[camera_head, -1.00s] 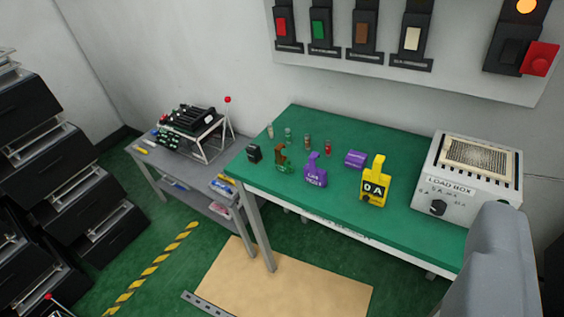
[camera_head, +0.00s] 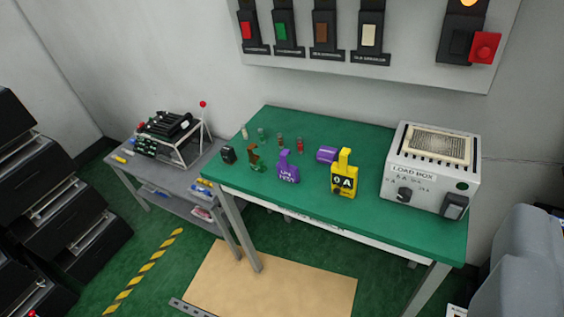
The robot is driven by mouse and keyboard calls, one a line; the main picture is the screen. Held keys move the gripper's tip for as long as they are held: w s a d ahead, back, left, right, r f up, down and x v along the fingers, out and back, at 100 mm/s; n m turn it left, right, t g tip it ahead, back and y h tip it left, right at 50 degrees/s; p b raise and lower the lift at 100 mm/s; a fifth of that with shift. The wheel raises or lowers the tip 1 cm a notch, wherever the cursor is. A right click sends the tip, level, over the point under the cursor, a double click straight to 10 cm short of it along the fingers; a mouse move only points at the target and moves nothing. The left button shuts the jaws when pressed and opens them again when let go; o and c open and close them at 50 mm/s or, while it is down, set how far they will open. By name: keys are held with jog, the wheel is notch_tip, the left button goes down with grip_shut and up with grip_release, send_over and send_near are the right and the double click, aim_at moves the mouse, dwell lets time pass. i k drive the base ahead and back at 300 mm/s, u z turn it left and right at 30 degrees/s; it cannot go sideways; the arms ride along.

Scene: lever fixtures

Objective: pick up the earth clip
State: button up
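No item is labelled as the earth clip, and I cannot tell for sure which one it is. A small brown and green clip-like item (camera_head: 256,157) stands on the green-topped bench (camera_head: 320,222). To its right are a purple tagged item (camera_head: 287,168), a purple cylinder (camera_head: 327,154) and a yellow meter (camera_head: 344,175) reading "0 A". A small black block (camera_head: 228,155) is to its left. My gripper's fingers are not in view. A smooth grey part, likely of my own arm, fills the lower right corner, away from these items.
A white load box (camera_head: 432,172) stands at the bench's right end. Small coloured pieces (camera_head: 280,142) stand behind the clip-like item. A grey side table (camera_head: 160,172) is left of the bench. A switch panel (camera_head: 402,28) hangs above. Black drawers (camera_head: 70,205) stand at the far left.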

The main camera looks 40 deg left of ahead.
aim_at(256, 164)
jog(key=z, duration=1.8)
jog(key=i, duration=1.75)
jog(key=u, duration=3.8)
jog(key=i, duration=0.9)
jog(key=u, duration=0.15)
